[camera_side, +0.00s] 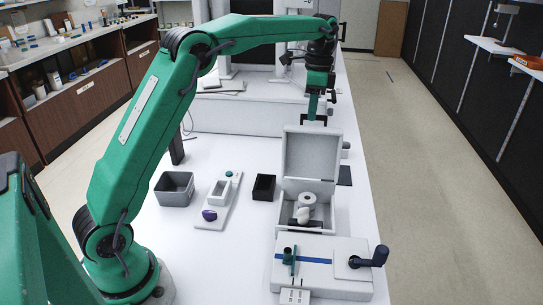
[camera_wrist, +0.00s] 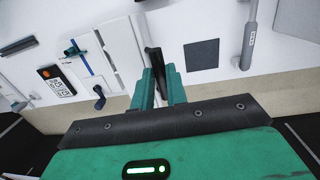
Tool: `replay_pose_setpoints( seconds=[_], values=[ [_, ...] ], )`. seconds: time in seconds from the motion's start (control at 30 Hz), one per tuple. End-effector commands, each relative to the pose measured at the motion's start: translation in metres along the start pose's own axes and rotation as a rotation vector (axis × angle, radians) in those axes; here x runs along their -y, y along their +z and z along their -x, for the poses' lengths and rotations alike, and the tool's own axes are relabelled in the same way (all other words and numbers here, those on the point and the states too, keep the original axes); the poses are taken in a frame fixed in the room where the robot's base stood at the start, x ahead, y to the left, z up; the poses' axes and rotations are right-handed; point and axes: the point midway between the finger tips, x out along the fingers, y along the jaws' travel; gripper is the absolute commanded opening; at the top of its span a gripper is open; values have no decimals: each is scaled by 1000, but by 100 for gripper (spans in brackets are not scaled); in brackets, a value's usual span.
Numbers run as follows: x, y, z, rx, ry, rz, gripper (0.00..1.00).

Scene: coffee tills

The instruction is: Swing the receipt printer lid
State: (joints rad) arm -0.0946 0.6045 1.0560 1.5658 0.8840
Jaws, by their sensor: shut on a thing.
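The receipt printer is a pale grey box (camera_side: 307,231) at the right of the white table in the side view. Its lid (camera_side: 312,155) stands raised, close to upright, at the back of the box. A white paper roll (camera_side: 308,199) shows inside. My gripper (camera_side: 313,112) is above the lid's top edge, pointing down. It is shut on the lid's black handle (camera_side: 314,123). In the wrist view my gripper's green fingers (camera_wrist: 160,88) are on either side of the dark handle (camera_wrist: 154,62). The white lid (camera_wrist: 125,45) lies beside them there, and the box's inside is hidden.
A white unit with a blue strip (camera_side: 302,260) and a dark crank (camera_side: 376,257) stands in front of the printer. Left of the printer are a small black bin (camera_side: 264,188), a white tray (camera_side: 208,216) and a grey bin (camera_side: 174,190). The table's right edge is close.

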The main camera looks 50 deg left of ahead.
Motion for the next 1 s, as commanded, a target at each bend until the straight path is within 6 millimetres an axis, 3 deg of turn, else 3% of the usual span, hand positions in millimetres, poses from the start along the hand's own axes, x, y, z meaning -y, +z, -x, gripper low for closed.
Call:
replay_pose_setpoints(
  seconds=[0.37, 0.4, 0.5, 1.0],
  values=[
    [-9, 0, 0, 4, 3, -2, 0],
    [-9, 0, 0, 4, 4, -2, 16],
    [-8, 0, 0, 4, 3, -1, 36],
    [-8, 0, 6, 1, 0, -1, 36]
  ],
)
